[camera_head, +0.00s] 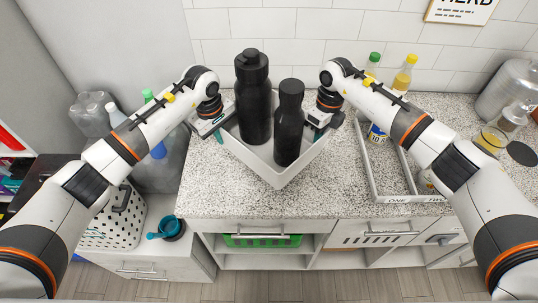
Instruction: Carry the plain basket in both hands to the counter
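The plain basket (278,177) is pale grey with solid walls and one corner turned toward me. It is over the speckled counter (250,200); I cannot tell whether it rests on it or hangs just above. Two black bottles, a taller one (253,100) and a shorter one (289,125), stand inside it. My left gripper (217,131) is closed at the basket's left wall. My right gripper (317,126) is at its right wall, on the rim. The fingertips are partly hidden by the gripper bodies and the basket.
A shallow tray (372,178) with bottles is right of the basket. A glass jar (507,88) and a cup of yellow liquid (490,140) stand farther right. A white perforated basket (112,228) is low at left. The tiled wall (300,28) closes the back. The counter's front strip is clear.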

